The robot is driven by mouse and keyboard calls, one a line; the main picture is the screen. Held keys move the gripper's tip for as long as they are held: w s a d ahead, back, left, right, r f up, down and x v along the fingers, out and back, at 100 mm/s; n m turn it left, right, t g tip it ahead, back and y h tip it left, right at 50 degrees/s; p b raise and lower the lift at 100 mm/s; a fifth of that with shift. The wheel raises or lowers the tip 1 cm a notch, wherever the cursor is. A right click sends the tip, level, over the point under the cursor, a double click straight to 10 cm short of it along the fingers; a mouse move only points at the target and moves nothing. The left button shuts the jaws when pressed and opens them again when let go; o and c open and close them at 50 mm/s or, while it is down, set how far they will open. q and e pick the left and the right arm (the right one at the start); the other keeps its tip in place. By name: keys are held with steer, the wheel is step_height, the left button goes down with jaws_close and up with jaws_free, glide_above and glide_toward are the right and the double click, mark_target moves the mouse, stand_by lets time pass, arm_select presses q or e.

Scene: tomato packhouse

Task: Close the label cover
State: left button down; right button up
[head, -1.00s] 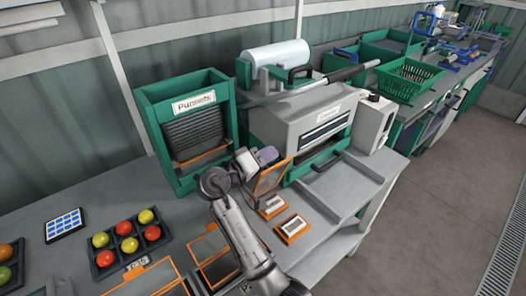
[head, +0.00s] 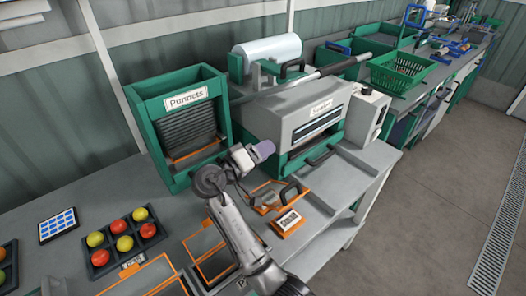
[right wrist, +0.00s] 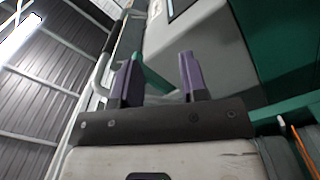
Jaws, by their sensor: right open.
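The label cover (head: 263,204), an orange-edged clear flap with a dark handle (head: 291,190), lies low, roughly flat, over one of two small label boxes on the bench. I cannot tell if it is fully flush. My right gripper (head: 264,150) is above and behind the cover, apart from it, near the sealer's front. In the right wrist view its two purple fingers (right wrist: 160,78) stand apart with nothing between them. My left gripper is not in view.
An open orange-edged label box (head: 287,222) sits beside the cover. The grey sealer (head: 300,112) stands behind, the green Punnets rack (head: 140,132) to the left. A tray of tomatoes (head: 107,259) and a keypad (head: 58,225) are at far left.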

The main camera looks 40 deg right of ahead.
steer(key=a+p, duration=0.1)
steer(key=a, duration=1.2)
steer(key=shift+w+a+p, duration=0.35)
steer(key=shift+a, duration=0.05)
